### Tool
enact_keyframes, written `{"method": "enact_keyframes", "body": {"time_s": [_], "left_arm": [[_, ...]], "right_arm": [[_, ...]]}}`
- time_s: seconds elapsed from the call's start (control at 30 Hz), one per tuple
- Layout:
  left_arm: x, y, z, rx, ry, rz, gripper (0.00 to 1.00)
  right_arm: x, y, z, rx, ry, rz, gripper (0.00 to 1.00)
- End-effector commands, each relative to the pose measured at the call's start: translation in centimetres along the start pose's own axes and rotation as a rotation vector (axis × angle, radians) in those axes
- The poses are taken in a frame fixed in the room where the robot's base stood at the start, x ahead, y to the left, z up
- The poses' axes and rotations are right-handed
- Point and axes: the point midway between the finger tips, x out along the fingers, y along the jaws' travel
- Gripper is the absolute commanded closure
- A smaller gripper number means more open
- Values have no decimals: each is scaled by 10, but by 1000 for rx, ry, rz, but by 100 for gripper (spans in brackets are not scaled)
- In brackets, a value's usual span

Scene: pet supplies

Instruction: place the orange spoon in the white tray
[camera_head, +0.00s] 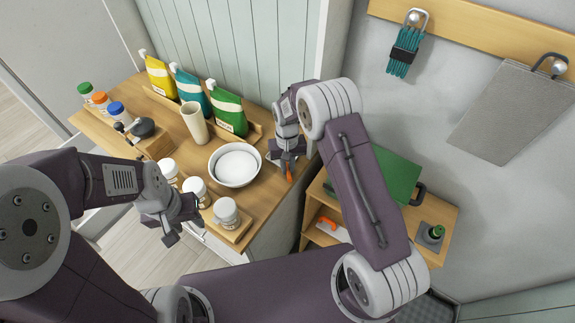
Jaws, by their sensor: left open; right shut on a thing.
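My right gripper (287,160) is shut on the orange spoon (290,174), of which only a small orange part shows below the fingers. It is at the right edge of the wooden counter, just right of a round white bowl (221,182). I cannot tell whether the spoon touches the counter. A white piece with an orange end (333,229) lies on the low shelf; I cannot tell whether it is a tray. My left gripper (186,231) is open and empty, in front of the counter, near the white-lidded jars.
Several white-lidded jars (226,212) stand at the counter's front. Pouches (229,112) line the back, with a beige cylinder (194,123) before them. Bottles (119,112) stand at left. A green box (391,174) sits on the wooden shelf unit (437,213) at right.

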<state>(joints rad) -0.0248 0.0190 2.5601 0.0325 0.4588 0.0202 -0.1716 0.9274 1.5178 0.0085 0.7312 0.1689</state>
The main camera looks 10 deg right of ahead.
Motion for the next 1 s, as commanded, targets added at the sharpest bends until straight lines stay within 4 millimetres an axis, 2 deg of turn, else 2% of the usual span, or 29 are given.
{"method": "enact_keyframes", "body": {"time_s": [0.33,0.37,0.4,0.43,0.7,0.8,0.87,1.0], "left_arm": [[3,0,0,0,0,0,59],[2,0,0,0,0,0,59],[2,0,0,0,0,0,59],[2,0,0,0,0,0,59],[1,0,0,0,0,0,59],[1,0,0,0,0,0,59],[4,0,0,0,0,0,59],[11,0,1,0,0,0,59]], "right_arm": [[5,0,0,0,2,0,100],[4,0,0,0,2,0,81],[4,0,0,0,2,0,70],[4,0,0,0,2,0,65],[3,0,0,0,2,0,65],[-3,0,-1,0,4,-1,65],[-12,0,-2,0,6,-1,65],[-48,0,-2,0,9,-1,65]]}}
